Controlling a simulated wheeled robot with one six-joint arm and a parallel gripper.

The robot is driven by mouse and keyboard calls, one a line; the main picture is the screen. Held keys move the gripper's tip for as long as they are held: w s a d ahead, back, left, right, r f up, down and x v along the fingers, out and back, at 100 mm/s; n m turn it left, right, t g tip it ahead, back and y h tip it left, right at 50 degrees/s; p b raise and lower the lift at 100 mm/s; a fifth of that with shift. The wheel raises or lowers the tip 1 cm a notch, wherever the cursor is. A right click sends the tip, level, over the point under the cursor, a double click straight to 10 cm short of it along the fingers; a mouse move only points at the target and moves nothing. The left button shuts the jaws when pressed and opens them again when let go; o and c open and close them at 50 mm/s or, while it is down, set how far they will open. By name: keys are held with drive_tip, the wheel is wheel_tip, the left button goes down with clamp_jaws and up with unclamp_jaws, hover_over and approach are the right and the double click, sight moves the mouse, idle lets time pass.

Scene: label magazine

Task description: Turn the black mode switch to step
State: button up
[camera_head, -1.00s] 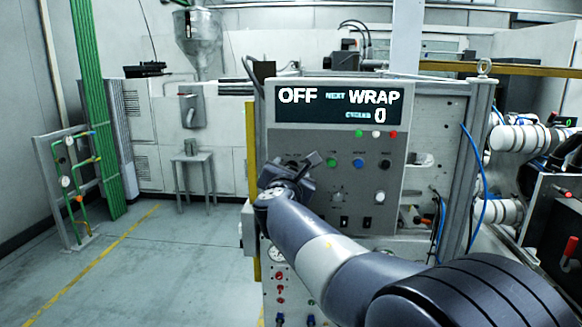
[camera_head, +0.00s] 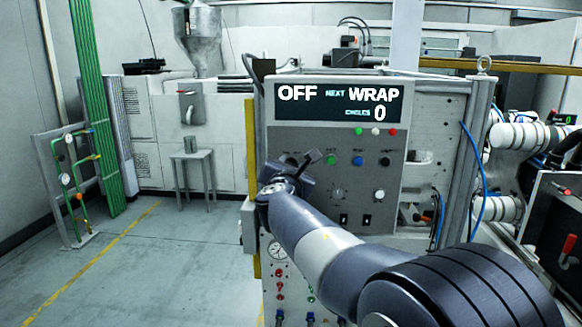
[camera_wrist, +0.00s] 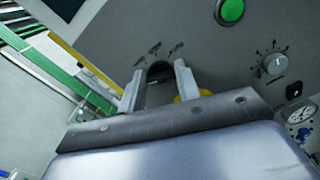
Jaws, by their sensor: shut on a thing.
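The black mode switch (camera_wrist: 159,71) shows in the wrist view between my two fingers, under a printed arc of small labels too blurred to read. My gripper (camera_wrist: 158,84) is shut on it, with one pale finger on each side. In the head view my gripper (camera_head: 312,160) is at the left part of the grey control panel (camera_head: 372,215) and mostly hides the switch. The display (camera_head: 338,104) above reads OFF, NEXT WRAP, CYCLES 0.
A green button (camera_wrist: 230,11) and a grey knob (camera_wrist: 272,65) sit to the right of the switch in the wrist view. Blue (camera_head: 358,161) and black (camera_head: 385,162) buttons are further right on the panel. Something yellow (camera_wrist: 190,93) lies behind the right finger. Open floor is at left.

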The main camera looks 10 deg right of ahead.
drive_tip(key=shift+f+m+b, duration=0.1)
drive_tip(key=shift+m+b, duration=0.2)
drive_tip(key=shift+b, duration=0.1)
drive_tip(key=m+b, duration=0.2)
drive_tip(key=b, duration=0.1)
drive_tip(key=shift+f+m, duration=0.2)
drive_tip(key=shift+m, duration=0.2)
drive_tip(key=m+b, duration=0.5)
drive_tip(key=shift+d, duration=0.1)
drive_tip(key=m+b, duration=0.4)
drive_tip(key=m, duration=0.1)
drive_tip(key=shift+f+m+b, duration=0.1)
drive_tip(key=shift+m+b, duration=0.2)
drive_tip(key=shift+m, duration=0.1)
drive_tip(key=shift+m+b, duration=1.3)
drive_tip(key=shift+m, duration=0.5)
drive_tip(key=o, duration=1)
drive_tip(key=shift+c, duration=0.2)
